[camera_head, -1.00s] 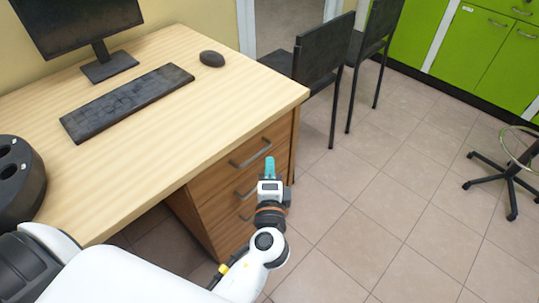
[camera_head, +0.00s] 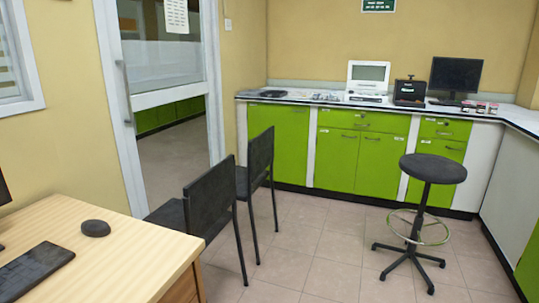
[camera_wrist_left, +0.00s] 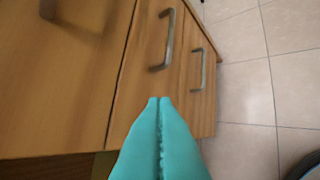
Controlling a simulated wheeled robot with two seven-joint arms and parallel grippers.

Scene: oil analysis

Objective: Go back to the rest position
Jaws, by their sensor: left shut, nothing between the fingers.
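My left gripper (camera_wrist_left: 159,102) shows in the left wrist view as two teal fingers pressed together, with nothing between them. It points at the wooden drawer cabinet (camera_wrist_left: 180,20) of the desk, near the metal drawer handles (camera_wrist_left: 168,40). I cannot tell from this view whether the fingertips touch the drawer front. Neither gripper shows in the head view now. The desk (camera_head: 120,240) is at the lower left of the head view.
A mouse (camera_head: 96,228) and keyboard (camera_head: 30,272) lie on the desk. Two black chairs (camera_head: 210,198) stand beside it. A stool (camera_head: 433,168) stands before green cabinets (camera_head: 345,155). The tiled floor (camera_head: 310,255) between chairs and stool is clear.

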